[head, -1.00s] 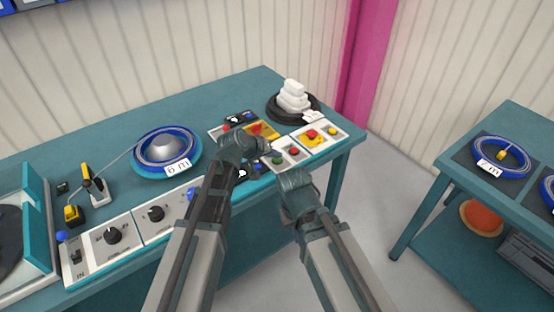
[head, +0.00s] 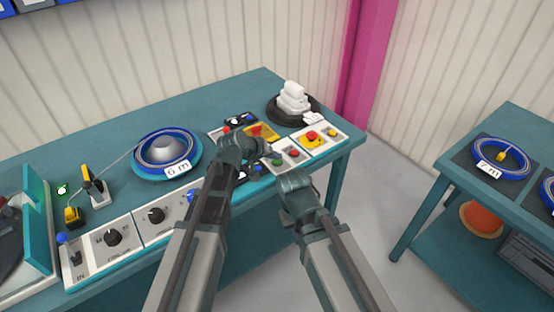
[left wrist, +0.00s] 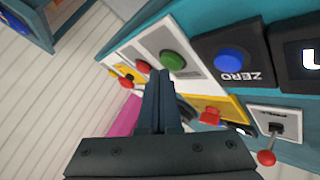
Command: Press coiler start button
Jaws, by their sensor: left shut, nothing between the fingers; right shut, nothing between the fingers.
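A panel with a green button (head: 277,161) and a red button (head: 294,153) lies near the right end of the bench. The same green button (left wrist: 172,61) and red button (left wrist: 143,66) show in the left wrist view. My left gripper (head: 263,148) is shut and empty beside this panel. In the left wrist view its closed fingertips (left wrist: 160,77) appear just below the two buttons; I cannot tell whether they touch anything. My right gripper (head: 294,180) is shut and empty, in front of the bench edge. No label naming the coiler start is readable.
A yellow panel with a red button (head: 311,136) sits to the right. A blue ZERO button (left wrist: 229,61) and a red-knobbed lever (left wrist: 267,157) are close by. A blue cable reel (head: 184,134) stands left. A side table (head: 455,174) holds another reel (head: 520,152).

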